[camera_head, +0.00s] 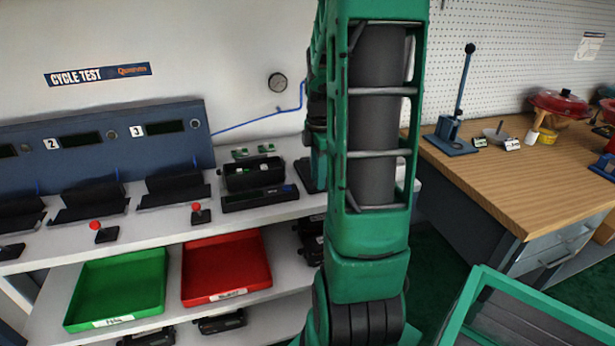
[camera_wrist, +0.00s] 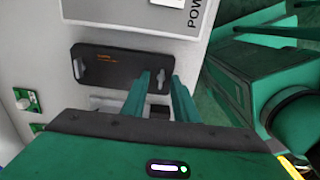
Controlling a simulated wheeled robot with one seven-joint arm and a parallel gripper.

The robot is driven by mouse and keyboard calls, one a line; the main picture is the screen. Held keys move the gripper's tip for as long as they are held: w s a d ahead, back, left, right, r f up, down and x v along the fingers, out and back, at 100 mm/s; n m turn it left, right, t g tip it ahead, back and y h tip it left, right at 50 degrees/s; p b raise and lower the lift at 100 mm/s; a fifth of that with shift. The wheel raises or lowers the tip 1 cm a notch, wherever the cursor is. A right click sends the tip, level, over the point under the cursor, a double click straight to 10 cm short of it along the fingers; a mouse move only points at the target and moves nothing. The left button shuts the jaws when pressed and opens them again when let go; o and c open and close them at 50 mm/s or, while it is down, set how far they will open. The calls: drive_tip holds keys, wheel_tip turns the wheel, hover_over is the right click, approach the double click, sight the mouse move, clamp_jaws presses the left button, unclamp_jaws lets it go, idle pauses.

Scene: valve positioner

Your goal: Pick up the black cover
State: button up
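The black cover (camera_wrist: 105,66) is a flat dark rectangle with small orange lettering and a pale slot at each end. It lies on a light grey surface in the upper middle of the wrist view. My gripper (camera_wrist: 161,77) has its two green fingers apart, with a gap between the tips. The tips overlap the right end of the cover in the picture, near its right slot. I cannot tell whether they touch it. In the head view my arm hides the gripper, and I cannot clearly make out the cover.
Small green boards (camera_head: 265,148) and an open black housing (camera_head: 252,175) stand on the white bench's top. A green tray (camera_head: 117,284) and a red tray (camera_head: 226,267) sit on the shelf below. A wooden workbench (camera_head: 512,172) stands at right. A white labelled box (camera_wrist: 140,14) is beyond the cover.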

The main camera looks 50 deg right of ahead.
clamp_jaws()
drive_tip(key=shift+r, duration=0.15)
